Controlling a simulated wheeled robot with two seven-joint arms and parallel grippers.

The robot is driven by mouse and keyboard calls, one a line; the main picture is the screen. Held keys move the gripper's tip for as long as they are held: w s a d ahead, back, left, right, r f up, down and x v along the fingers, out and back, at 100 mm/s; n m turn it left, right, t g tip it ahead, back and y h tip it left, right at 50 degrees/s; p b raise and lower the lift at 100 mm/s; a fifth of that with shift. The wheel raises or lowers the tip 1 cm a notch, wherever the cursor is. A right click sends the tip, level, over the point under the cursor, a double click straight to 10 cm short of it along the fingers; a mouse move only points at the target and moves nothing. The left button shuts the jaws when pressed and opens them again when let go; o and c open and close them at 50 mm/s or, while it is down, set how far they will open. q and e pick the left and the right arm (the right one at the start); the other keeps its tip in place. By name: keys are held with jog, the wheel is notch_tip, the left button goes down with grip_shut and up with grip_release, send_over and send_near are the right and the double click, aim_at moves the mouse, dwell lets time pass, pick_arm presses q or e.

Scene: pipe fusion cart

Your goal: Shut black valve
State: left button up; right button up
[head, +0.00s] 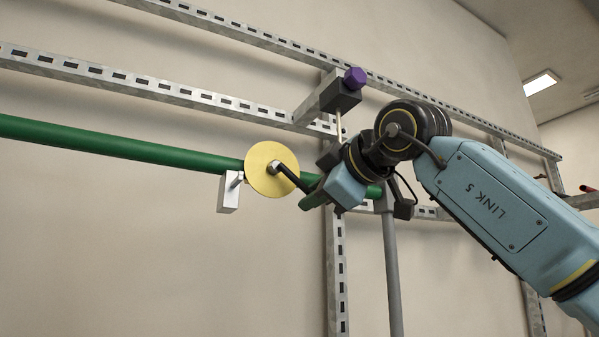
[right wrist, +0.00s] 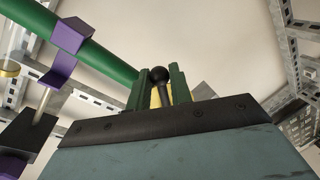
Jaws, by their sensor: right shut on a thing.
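The black valve handle (head: 287,175) is a cranked lever that sticks out from the middle of a round yellow disc (head: 262,176) on the green pipe. It slants down to the right toward my right gripper (head: 308,194). In the right wrist view its round black knob (right wrist: 158,73) and stem stand between the two green fingers of my right gripper (right wrist: 160,88). The gripper is shut on the handle, and the fingers hide part of the stem. My left gripper is out of view.
The green pipe (head: 120,141) runs across the wall, with a silver bracket (head: 228,194) beside the disc. Slotted metal rails (head: 160,87) and a post (head: 337,270) stand behind. A purple knob (head: 355,78) on a dark block sits above my gripper.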

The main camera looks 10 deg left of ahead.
jog(key=shift+s+a+f+m+b, duration=0.35)
jog(key=shift+f+m+b, duration=0.2)
jog(key=shift+m+b, duration=0.7)
jog(key=shift+n, duration=0.25)
jog(key=m+b, duration=0.1)
jog(key=a+f+y+b, duration=0.1)
jog(key=b, duration=0.1)
jog(key=shift+s+m, duration=0.3)
jog(key=shift+m, duration=0.1)
